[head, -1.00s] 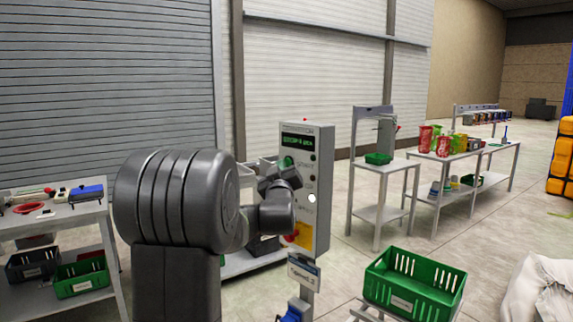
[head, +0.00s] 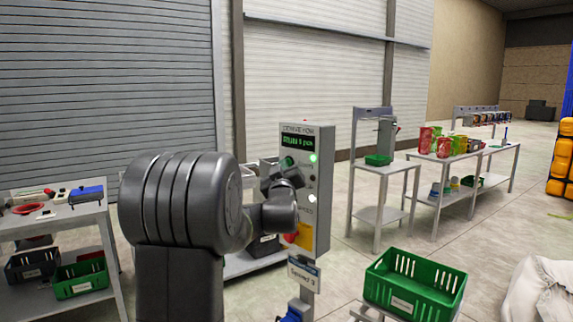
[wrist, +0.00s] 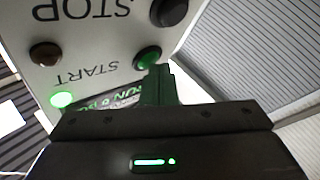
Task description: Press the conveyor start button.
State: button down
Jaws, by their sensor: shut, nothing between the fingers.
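The grey conveyor control box (head: 321,190) stands on a post in the middle of the head view, with a green-lettered display (head: 297,141) near its top. In the wrist view the panel is upside down. The round green START button (wrist: 148,57) sits beside the word START. My gripper (wrist: 159,72) is shut and empty, its fingertips right at the button's edge; I cannot tell whether they touch it. A small lamp (wrist: 61,99) glows green, and it also shows in the head view (head: 313,157). My wrist hides part of the panel in the head view.
A black button (wrist: 168,10) is near the word STOP. A dark, unlit lamp (wrist: 44,53) is on the panel. A green crate (head: 415,284) stands in front of the box to the right. A shelf table (head: 60,216) is at left.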

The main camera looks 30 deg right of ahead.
jog(key=shift+s+a+b, duration=0.25)
jog(key=shift+a+b, duration=0.5)
jog(key=shift+a, duration=0.05)
jog(key=a, duration=0.1)
jog(key=s+a+b, duration=0.1)
jog(key=a, duration=0.1)
jog(key=a+b, duration=0.1)
jog(key=shift+s+a, duration=0.25)
jog(key=shift+a, duration=0.15)
dwell(0.5)
